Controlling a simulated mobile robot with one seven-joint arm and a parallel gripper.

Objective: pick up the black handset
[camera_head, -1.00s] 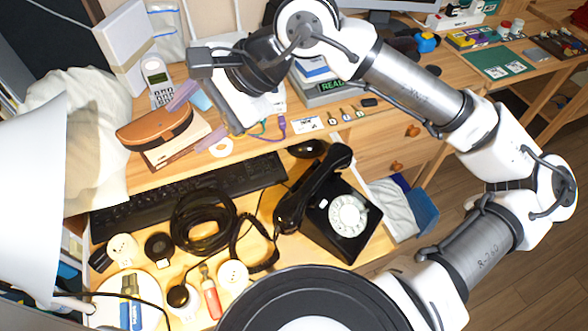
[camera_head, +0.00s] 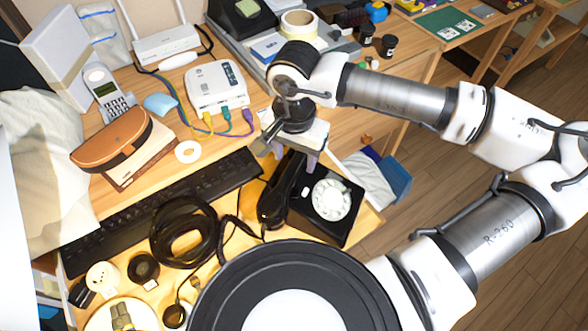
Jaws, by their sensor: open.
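The black handset (camera_head: 272,205) lies on the cradle of the black dial phone (camera_head: 346,225), which has a white dial (camera_head: 332,199). The phone stands on the desk right of the keyboard. My gripper (camera_head: 295,161) points down over the far end of the handset, its fingers apart. The gripper hides that far end. I cannot tell whether the fingers are around the handset or still above it. The near end of the handset and its coiled cord (camera_head: 228,228) are in clear view.
A black keyboard (camera_head: 165,207) and a coil of black cable (camera_head: 183,232) lie left of the phone. A white router (camera_head: 216,87) and a brown case (camera_head: 112,139) stand behind. The desk's right edge is close to the phone.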

